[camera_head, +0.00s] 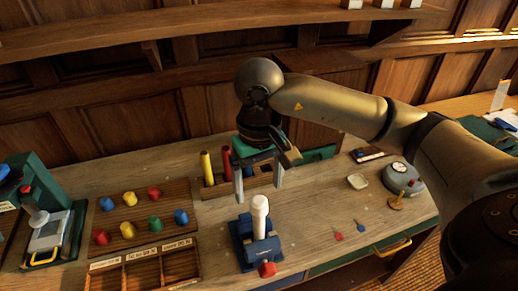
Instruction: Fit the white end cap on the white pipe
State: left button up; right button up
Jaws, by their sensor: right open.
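The white pipe (259,228) stands upright in a blue vise (247,250) with a red handle knob. A slightly wider white piece at its top looks like the white end cap (260,202); it appears to sit upright on the pipe, but I cannot tell how deep. My right gripper (259,188) is open and empty, its two fingers pointing down, apart, behind and above the pipe's top in the picture. My left gripper is not in view.
A wooden board (177,218) with several coloured caps lies left, above a compartment tray (145,272). A rack holds a yellow tube (207,168) and a red tube (227,161) behind. A pale dish (357,181) and grey round gauge (402,179) stand right. Small red and blue pieces lie right of the vise.

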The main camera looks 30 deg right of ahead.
notch_tip(320, 180, up, 12)
jog(key=shift+f+p, duration=0.25)
jog(key=shift+p, duration=0.05)
